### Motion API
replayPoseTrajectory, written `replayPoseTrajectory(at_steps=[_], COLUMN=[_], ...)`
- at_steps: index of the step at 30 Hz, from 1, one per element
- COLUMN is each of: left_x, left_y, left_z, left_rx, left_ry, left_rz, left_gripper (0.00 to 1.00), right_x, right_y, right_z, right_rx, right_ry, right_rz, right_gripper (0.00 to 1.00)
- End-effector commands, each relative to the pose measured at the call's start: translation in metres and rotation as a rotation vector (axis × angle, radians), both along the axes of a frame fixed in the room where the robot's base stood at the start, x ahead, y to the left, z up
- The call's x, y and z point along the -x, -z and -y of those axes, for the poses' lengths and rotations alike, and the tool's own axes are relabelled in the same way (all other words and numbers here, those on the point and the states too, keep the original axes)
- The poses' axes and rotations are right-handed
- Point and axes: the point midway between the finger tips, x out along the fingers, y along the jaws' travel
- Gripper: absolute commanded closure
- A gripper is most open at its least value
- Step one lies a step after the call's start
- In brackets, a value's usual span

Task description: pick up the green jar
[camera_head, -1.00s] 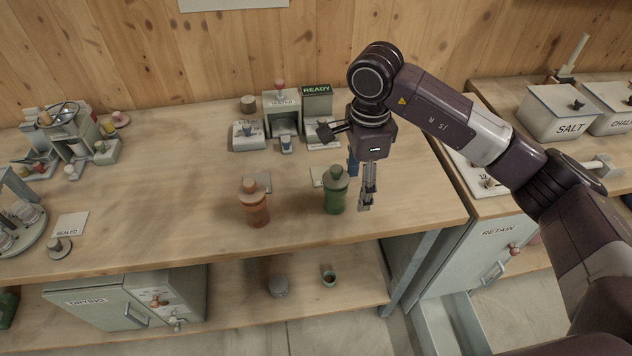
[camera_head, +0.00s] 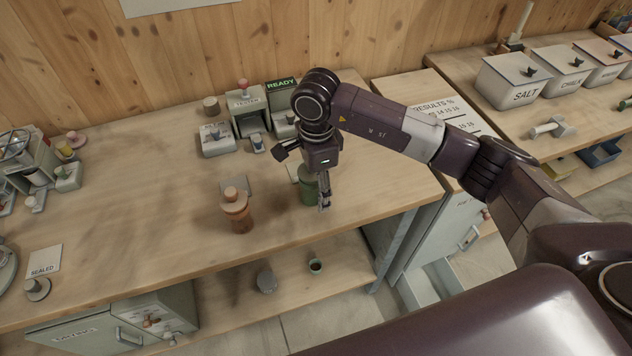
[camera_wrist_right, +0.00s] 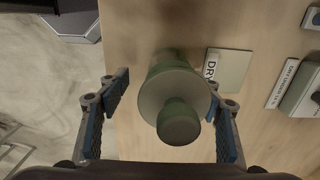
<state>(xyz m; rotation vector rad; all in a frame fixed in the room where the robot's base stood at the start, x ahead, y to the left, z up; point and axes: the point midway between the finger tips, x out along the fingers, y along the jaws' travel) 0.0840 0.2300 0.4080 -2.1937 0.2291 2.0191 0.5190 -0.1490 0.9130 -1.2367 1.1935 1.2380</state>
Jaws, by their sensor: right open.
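The green jar (camera_head: 307,192) stands upright on the wooden bench near its front edge, partly hidden behind my right gripper in the head view. In the wrist view I look down on the round lid and knob of the green jar (camera_wrist_right: 172,92). My right gripper (camera_head: 324,203) points down at the jar. In the wrist view the fingers of my right gripper (camera_wrist_right: 170,98) are spread wide, one on each side of the jar, with nothing held. A gap shows on the left; the right finger is close to the lid, and contact there is unclear. My left gripper is out of view.
An orange-brown jar (camera_head: 237,212) stands to the left on the bench. The tester (camera_head: 247,112) with its READY display (camera_head: 281,85) is behind. A label card (camera_wrist_right: 228,70) lies beside the green jar. The lower shelf (camera_head: 300,290) holds small cups.

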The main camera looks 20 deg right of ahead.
Motion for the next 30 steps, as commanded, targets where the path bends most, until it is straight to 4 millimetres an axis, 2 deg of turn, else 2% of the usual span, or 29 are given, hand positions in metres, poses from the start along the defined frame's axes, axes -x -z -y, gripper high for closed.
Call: replayPoseTrajectory(at_steps=[4, 12, 25, 30], left_x=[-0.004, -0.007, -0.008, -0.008], left_y=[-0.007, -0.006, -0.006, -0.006], left_z=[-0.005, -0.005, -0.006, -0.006], left_rx=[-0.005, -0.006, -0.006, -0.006], left_ry=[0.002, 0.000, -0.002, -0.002], left_rz=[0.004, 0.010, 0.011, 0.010], left_gripper=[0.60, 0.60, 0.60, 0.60], right_x=[0.000, -0.001, -0.001, -0.001], right_y=[0.015, 0.018, 0.018, 0.017], right_z=[0.000, 0.000, 0.000, 0.000], right_rx=[0.000, 0.000, 0.000, -0.001], right_ry=[0.002, 0.001, 0.001, 0.001], right_rz=[-0.002, 0.001, 0.001, 0.002], right_gripper=[0.41, 0.42, 0.89, 0.92])
